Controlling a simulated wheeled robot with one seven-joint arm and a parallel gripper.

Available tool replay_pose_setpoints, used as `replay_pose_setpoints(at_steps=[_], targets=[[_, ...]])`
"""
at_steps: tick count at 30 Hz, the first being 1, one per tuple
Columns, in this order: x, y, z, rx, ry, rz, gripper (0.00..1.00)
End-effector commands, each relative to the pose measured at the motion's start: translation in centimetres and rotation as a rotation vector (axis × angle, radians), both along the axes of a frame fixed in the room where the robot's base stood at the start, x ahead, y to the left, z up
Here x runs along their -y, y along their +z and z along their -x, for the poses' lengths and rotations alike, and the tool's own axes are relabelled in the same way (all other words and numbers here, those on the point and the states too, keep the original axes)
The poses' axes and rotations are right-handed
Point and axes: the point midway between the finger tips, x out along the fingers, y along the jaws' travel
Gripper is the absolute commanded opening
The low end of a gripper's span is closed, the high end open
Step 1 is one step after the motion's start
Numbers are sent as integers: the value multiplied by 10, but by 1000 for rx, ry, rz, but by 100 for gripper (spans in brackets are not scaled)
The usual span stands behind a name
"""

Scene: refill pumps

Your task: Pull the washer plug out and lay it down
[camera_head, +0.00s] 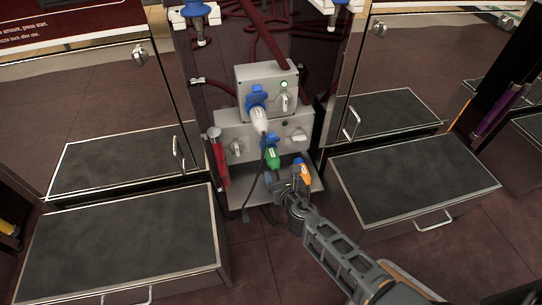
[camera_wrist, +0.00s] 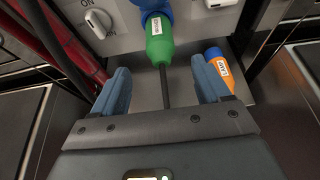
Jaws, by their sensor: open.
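A green plug (camera_head: 272,157) with a white label sits in a blue socket low on the grey box; it also shows in the wrist view (camera_wrist: 159,45). Its dark cable hangs down from it. The label is too small to read for certain, so I cannot confirm it is the washer plug. A white plug (camera_head: 260,120) sits in a higher blue socket. My gripper (camera_head: 284,184) is just below the green plug. In the wrist view its blue fingers (camera_wrist: 165,88) are open, with the cable between them and the plug's body ahead, apparently untouched.
An orange plug-like piece (camera_head: 302,170) with a blue end and white label is close right of the green plug, above a grey ledge (camera_wrist: 187,90). Red hoses hang at left. Dark-topped cabinets (camera_head: 415,175) flank both sides; the grey boxes carry white knobs.

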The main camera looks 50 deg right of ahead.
Motion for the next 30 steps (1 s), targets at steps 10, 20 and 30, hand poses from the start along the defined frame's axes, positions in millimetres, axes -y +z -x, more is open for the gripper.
replay_pose_setpoints(at_steps=[10, 20, 30], targets=[[24, -20, -35, 2, -1, -1, 76], [40, -31, -58, 0, -1, 0, 76], [42, -31, -62, 1, 0, -1, 76]])
